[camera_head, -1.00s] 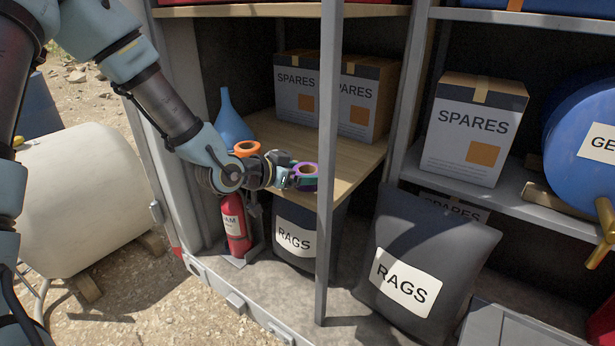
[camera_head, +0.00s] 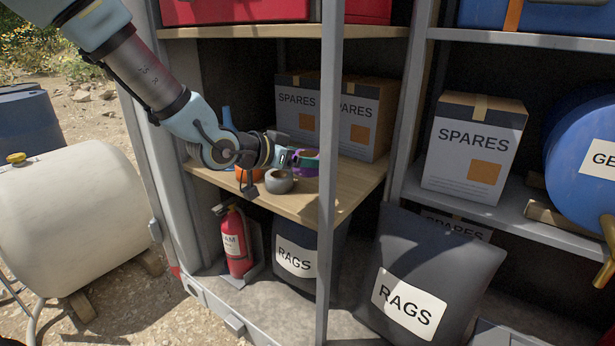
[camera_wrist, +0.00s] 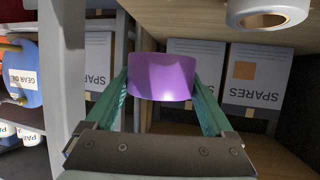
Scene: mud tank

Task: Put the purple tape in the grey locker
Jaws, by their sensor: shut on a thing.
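My gripper (camera_head: 300,158) is shut on the purple tape (camera_head: 309,163), a short roll. The roll is partly hidden by a grey upright in the head view. In the wrist view the purple tape (camera_wrist: 162,77) sits between the two green fingers of my gripper (camera_wrist: 163,85). The tape is over the wooden shelf (camera_head: 302,204) of a grey-framed cabinet (camera_head: 328,230), in front of two SPARES boxes. It appears to be clear of the board. I cannot tell whether this cabinet is the grey locker; no other locker is plain to see.
A grey tape roll (camera_head: 278,181) and an orange roll (camera_head: 243,174) lie on the shelf below my wrist. A blue funnel (camera_head: 228,117) is behind my arm. The grey upright stands close to the tape. SPARES boxes (camera_head: 364,117) fill the shelf's back.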

